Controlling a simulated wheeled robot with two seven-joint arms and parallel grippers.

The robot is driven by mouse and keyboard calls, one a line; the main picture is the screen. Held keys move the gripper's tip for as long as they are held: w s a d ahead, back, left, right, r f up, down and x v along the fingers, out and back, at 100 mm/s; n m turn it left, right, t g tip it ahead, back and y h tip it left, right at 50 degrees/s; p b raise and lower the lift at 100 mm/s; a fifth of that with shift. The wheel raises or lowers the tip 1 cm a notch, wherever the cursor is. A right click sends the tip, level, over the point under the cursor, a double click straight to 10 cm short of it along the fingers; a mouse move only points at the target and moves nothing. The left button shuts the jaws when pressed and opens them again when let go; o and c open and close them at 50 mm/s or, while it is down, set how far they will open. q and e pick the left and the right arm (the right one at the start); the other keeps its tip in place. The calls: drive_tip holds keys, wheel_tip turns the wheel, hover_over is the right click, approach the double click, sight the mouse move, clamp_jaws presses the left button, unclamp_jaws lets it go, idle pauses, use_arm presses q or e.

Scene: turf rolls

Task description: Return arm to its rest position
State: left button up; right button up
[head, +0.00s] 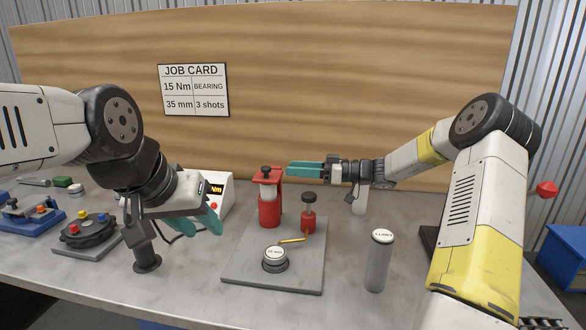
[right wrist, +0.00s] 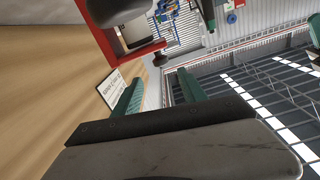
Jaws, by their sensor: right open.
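My right gripper (head: 291,170) is at the end of my right arm, above the bench, with its teal fingers pointing left beside the top of the red press (head: 269,208). It is open, and in the right wrist view its two green fingers (right wrist: 157,80) stand apart with nothing between them. My left gripper (head: 206,226) hangs low over the bench at the left, with teal fingers pointing down and right. Part of it is hidden behind my left arm, and its opening is unclear.
A grey plate (head: 245,275) carries the red press, a smaller red post (head: 308,215) and a round bearing (head: 275,259). A grey cylinder (head: 378,262) stands to its right. A white meter (head: 218,195) and a black round fixture (head: 88,232) are left. A job card (head: 194,90) hangs behind.

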drive_tip(key=s+a+r+m+g+h, duration=0.15)
drive_tip(key=s+h, duration=0.25)
drive_tip(key=s, duration=0.5)
drive_tip(key=s+a+m+g+h, duration=0.1)
drive_tip(key=s+m+h, duration=0.2)
drive_tip(key=s+h, duration=0.35)
drive_tip(key=s+d+r+m+t+h, duration=0.1)
drive_tip(key=s+d+m, duration=0.3)
drive_tip(key=s, duration=0.5)
drive_tip(key=s+d+r+m+t+h, duration=0.2)
drive_tip(key=s+d+m+t+h, duration=0.2)
drive_tip(key=s+d, duration=0.4)
drive_tip(key=shift+s+d+m, duration=0.35)
drive_tip(key=shift+s+m, duration=0.3)
drive_tip(key=shift+s, duration=0.15)
